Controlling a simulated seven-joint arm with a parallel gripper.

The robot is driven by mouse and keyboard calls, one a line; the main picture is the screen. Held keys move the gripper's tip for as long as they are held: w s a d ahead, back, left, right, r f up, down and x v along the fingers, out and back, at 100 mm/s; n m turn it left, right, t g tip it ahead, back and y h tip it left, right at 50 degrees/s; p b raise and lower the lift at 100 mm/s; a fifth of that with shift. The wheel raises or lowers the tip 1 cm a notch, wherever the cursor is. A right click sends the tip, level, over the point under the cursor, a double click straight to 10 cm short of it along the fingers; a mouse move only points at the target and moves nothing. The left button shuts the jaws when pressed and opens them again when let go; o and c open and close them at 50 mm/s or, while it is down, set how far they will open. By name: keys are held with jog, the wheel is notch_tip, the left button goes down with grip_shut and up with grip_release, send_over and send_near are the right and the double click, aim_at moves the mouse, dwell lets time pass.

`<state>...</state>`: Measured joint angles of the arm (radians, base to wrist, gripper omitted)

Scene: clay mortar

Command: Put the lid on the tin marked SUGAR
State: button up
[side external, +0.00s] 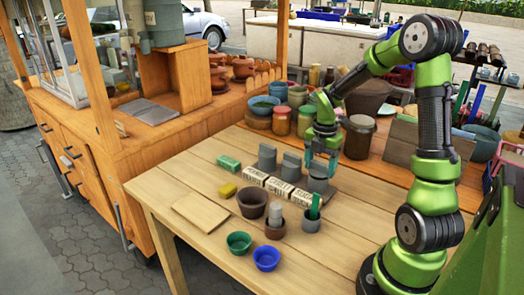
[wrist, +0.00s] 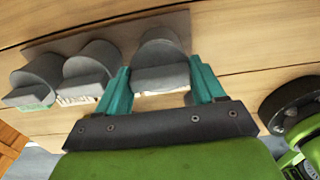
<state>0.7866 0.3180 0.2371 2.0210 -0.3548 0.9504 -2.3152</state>
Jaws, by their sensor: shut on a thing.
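Three grey round pieces stand in a row behind white lettered label blocks (side external: 280,188); the lettering is too small to read surely, so I cannot tell which is marked SUGAR. The left (side external: 267,157) and middle (side external: 291,168) pieces stand apart from my gripper. My gripper (side external: 321,155) points down at the right grey piece (side external: 318,184). In the wrist view, its teal fingers (wrist: 163,87) are shut on the ends of a flat grey bar on this round piece (wrist: 160,50). Whether this is a loose lid or rests on a tin is hidden.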

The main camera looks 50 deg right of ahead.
jog(key=shift+f, duration=0.45)
dwell(1.1)
jog(key=o, duration=1.1)
jog(key=shift+o, duration=0.2)
jog(key=shift+r, duration=0.1)
jog(key=shift+r, duration=3.45)
jog(key=shift+r, duration=0.1)
jog(key=shift+r, duration=2.4)
jog(key=shift+c, duration=0.5)
